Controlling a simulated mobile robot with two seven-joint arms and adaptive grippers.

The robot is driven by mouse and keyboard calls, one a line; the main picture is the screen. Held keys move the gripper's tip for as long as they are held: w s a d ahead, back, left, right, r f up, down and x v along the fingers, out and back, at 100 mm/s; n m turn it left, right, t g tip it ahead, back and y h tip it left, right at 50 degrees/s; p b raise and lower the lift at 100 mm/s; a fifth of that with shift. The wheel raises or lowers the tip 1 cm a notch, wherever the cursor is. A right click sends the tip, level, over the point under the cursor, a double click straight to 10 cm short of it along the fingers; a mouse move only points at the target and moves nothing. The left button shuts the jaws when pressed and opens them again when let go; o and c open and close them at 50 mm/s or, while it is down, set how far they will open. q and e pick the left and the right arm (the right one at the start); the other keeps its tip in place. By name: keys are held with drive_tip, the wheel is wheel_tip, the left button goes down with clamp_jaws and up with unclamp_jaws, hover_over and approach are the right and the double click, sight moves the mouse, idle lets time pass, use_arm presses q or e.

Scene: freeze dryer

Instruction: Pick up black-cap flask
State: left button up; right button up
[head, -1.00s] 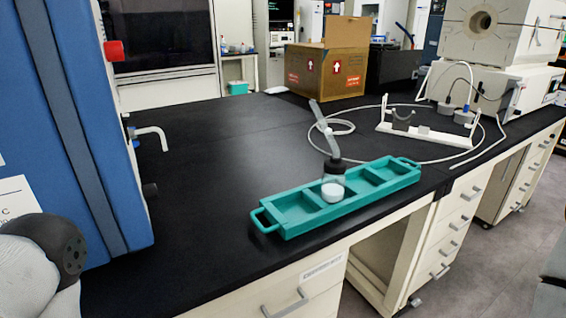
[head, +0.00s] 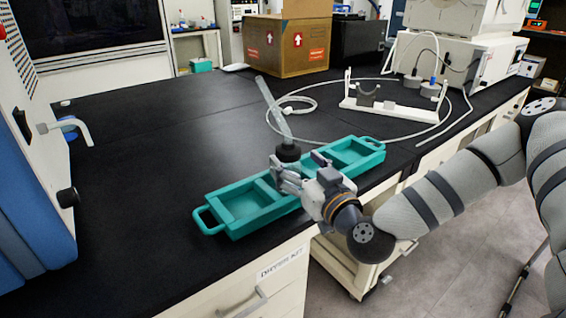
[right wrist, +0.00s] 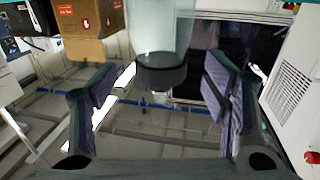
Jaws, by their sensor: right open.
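The gripper is at the flask, just below the cap. In the right wrist view, the flask's black cap (right wrist: 160,74) lies in the gap between the fingers of my right gripper (right wrist: 160,88). The fingers are open, with space on both sides of the cap. My left gripper is not in view.
The tray lies near the bench's front edge. A white stand (head: 390,105) and a loop of pale tubing (head: 300,98) lie behind it. A cardboard box (head: 286,45) stands at the back. A blue-sided machine with a tap (head: 85,130) is on the left. Bench left of the tray is clear.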

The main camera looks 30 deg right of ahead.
sight(287, 153)
drive_tip(key=w, duration=0.4)
drive_tip(key=shift+w+d+b, duration=0.2)
drive_tip(key=shift+w+b, duration=0.1)
drive_tip(key=shift+w, duration=0.1)
drive_tip(key=shift+r, duration=0.15)
clamp_jaws()
